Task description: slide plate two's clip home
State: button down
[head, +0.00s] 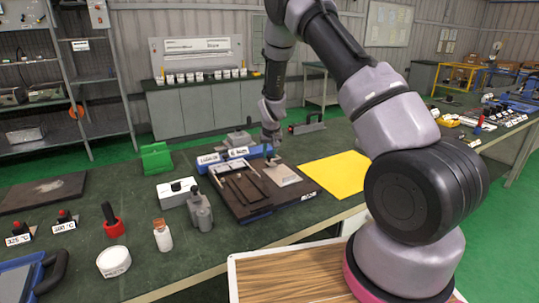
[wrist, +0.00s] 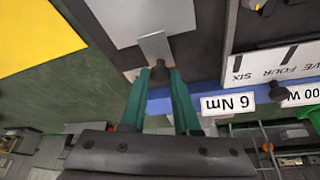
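A pale grey plate (head: 282,174) lies on a dark fixture board (head: 230,208) on the bench. The plate also shows at the top of the wrist view (wrist: 150,18). A small grey metal tab, which looks like a clip (wrist: 156,46), lies at the plate's edge on the side towards my gripper. My gripper (wrist: 159,72) has its teal fingertips right at the tab's near end, with a gap showing between the fingers. Whether they touch or pinch the tab is unclear. In the head view my gripper (head: 272,156) is small and partly hidden beside the plate. I cannot read which plate this is.
A blue tool labelled 6 Nm (head: 238,154) lies behind the board. A yellow sheet (head: 334,174) lies flat to the right.

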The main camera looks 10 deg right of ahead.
jog(key=c, duration=0.6)
grip_release()
jog(key=shift+s+d, duration=0.1)
jog(key=shift+s, duration=0.05)
jog(key=shift+c, duration=0.2)
jog(key=v, duration=1)
jog(key=shift+r, duration=0.4)
jog(key=shift+s, duration=0.15)
jog(key=s+d+r+m+t+y, duration=0.1)
jog(key=s+d+r, duration=0.1)
jog(key=s+r, duration=0.75)
jog(key=s+d+r+m+y, duration=0.1)
jog(key=s+d+r, duration=0.35)
jog(key=r, duration=0.85)
jog(key=s+r, duration=0.3)
jog(key=s, duration=0.7)
jog(key=s+r+m+t, duration=0.1)
jog(key=s+r, duration=0.2)
jog(key=s, duration=0.8)
jog(key=shift+s+a+r+t, duration=0.2)
jog(key=shift+r+t, duration=0.1)
jog(key=shift+r, duration=0.05)
